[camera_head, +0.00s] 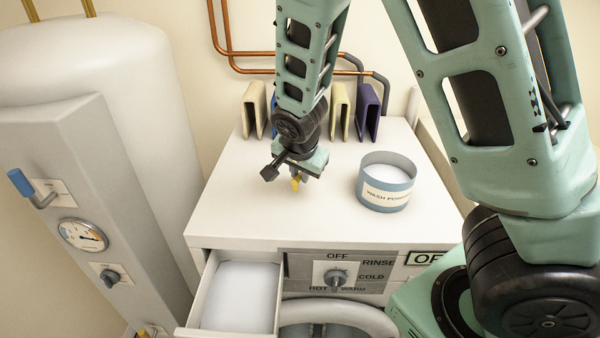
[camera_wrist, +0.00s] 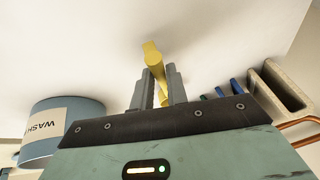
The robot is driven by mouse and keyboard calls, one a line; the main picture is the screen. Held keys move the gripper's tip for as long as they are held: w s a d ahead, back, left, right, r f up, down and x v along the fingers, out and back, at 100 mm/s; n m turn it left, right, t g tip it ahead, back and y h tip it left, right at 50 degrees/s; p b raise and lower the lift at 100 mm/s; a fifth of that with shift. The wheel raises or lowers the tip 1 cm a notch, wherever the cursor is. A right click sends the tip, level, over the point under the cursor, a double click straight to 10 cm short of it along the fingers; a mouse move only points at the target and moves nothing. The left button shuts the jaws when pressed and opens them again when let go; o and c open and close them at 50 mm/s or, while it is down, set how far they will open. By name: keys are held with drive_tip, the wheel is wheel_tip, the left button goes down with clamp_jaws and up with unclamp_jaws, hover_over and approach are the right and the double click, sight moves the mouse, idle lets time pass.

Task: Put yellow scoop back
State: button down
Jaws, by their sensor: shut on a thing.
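My gripper (camera_head: 297,178) is above the white top of the washing machine and shut on the yellow scoop (camera_head: 295,184). In the wrist view the scoop (camera_wrist: 152,58) stands out from between the two grey fingers (camera_wrist: 156,88). The blue-grey tub labelled wash powder (camera_head: 386,182) stands open on the machine top to the right of my gripper, with white powder inside. The tub also shows in the wrist view (camera_wrist: 62,128). I cannot tell whether the scoop touches the machine top.
The machine's drawer (camera_head: 238,296) is pulled out at the front left and holds white powder. Several coloured upright holders (camera_head: 340,110) stand at the back by the wall. A control knob (camera_head: 335,278) is on the front. The left of the machine top (camera_head: 225,205) is clear.

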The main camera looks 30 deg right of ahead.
drive_tip(key=shift+f, duration=0.45)
drive_tip(key=c, duration=1.4)
unclamp_jaws()
drive_tip(key=shift+f, duration=0.15)
drive_tip(key=shift+a+r, duration=0.1)
drive_tip(key=shift+r, duration=0.35)
drive_tip(key=p+v, duration=0.1)
drive_tip(key=v, duration=1)
drive_tip(key=shift+s+r, duration=0.2)
drive_tip(key=shift+s, duration=0.05)
